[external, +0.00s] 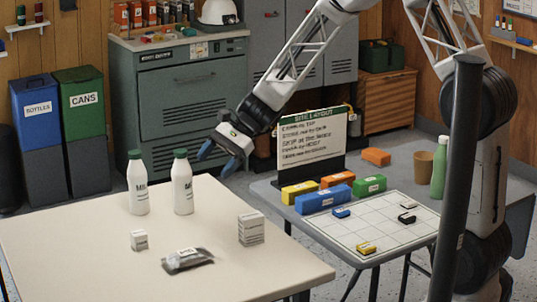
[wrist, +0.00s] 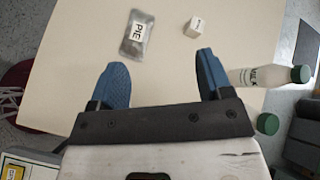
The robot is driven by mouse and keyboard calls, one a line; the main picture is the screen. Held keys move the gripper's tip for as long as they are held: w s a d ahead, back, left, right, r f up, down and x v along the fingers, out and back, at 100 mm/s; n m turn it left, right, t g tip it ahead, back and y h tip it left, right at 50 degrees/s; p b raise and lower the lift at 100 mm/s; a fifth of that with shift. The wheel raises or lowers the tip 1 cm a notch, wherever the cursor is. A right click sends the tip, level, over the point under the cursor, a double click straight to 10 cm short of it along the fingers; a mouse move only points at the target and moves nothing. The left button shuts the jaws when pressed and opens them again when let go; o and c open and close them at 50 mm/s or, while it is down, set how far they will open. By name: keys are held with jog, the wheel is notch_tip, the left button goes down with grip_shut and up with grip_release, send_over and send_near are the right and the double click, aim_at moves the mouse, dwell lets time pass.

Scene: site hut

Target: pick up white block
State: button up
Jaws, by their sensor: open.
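A small white block (external: 139,240) with printing on it stands on the cream table (external: 80,262), near its left side. It also shows at the top of the wrist view (wrist: 194,27), beyond my fingers. A larger white box (external: 251,228) with printed lines stands farther right on the same table; I cannot make it out in the wrist view. My gripper (external: 218,157) is open and empty, in the air near the table's far edge, well apart from both. In the wrist view its two blue fingers (wrist: 161,68) are spread wide with nothing between them.
A dark packet (external: 187,261) labelled PIE (wrist: 137,34) lies between block and box. Two green-capped milk bottles (external: 138,184) (external: 182,183) stand behind. The grey table (external: 400,165) at right holds coloured blocks, a grid sheet (external: 375,225), a sign (external: 312,140), a cup and a green bottle.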

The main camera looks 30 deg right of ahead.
jog(key=w+a+f+m+y, duration=0.2)
jog(key=w+a+f+m, duration=0.2)
jog(key=w+a+f, duration=0.4)
jog(key=m+t+y, duration=0.1)
jog(key=m, duration=0.2)
send_near(137, 237)
jog(key=shift+w+a+f, duration=0.7)
jog(key=shift+w+f, duration=0.2)
jog(key=shift+f, duration=0.1)
jog(key=shift+x, duration=1.3)
jog(key=shift+a, duration=0.15)
jog(key=shift+x, duration=2.5)
jog(key=shift+c, duration=0.4)
